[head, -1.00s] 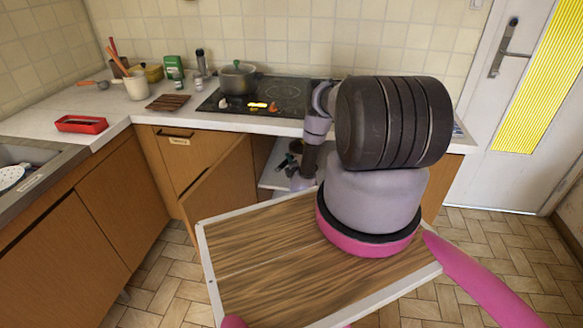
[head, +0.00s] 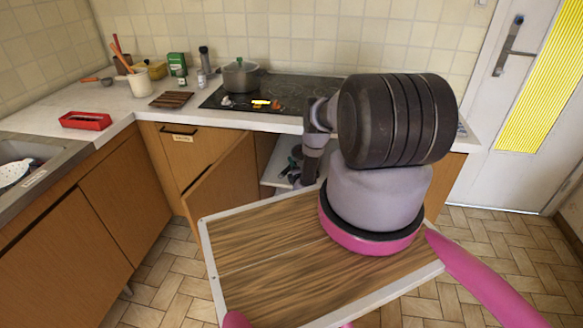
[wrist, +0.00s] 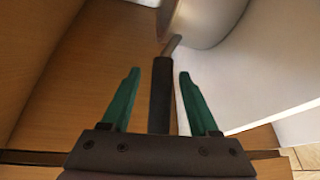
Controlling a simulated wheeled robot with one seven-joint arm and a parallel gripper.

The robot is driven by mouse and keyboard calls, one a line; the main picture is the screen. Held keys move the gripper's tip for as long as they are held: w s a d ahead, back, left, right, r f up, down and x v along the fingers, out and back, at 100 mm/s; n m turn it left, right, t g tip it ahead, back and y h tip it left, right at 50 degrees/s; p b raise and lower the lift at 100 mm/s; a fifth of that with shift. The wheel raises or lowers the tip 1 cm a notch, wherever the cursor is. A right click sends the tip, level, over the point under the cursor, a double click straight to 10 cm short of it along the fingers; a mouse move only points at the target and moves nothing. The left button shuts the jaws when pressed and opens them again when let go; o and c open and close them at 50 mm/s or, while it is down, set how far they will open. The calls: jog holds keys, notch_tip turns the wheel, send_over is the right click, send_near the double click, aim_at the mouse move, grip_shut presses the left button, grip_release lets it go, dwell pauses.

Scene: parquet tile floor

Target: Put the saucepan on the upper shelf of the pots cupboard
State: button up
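The saucepan shows in the wrist view as a pale metal body (wrist: 205,18) at the top, cut off by the edge, with a dark handle (wrist: 161,95) pointing toward me. My gripper (wrist: 159,74) has its two green fingers open on either side of the handle, with a gap on both sides. In the head view my arm reaches into the open lower cupboard under the counter, with its door (head: 225,182) swung out. A white shelf (head: 272,176) shows inside. The saucepan is not clear in the head view, and the upper shelf cannot be made out.
A lidded pot (head: 241,76) stands on the black hob (head: 290,92) with small items near it. A red tray (head: 86,121), a dark wooden board (head: 170,99) and utensils lie on the counter left. The cupboard door stands close to my arm. The floor in front is clear.

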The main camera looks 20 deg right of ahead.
jog(key=v, duration=1.2)
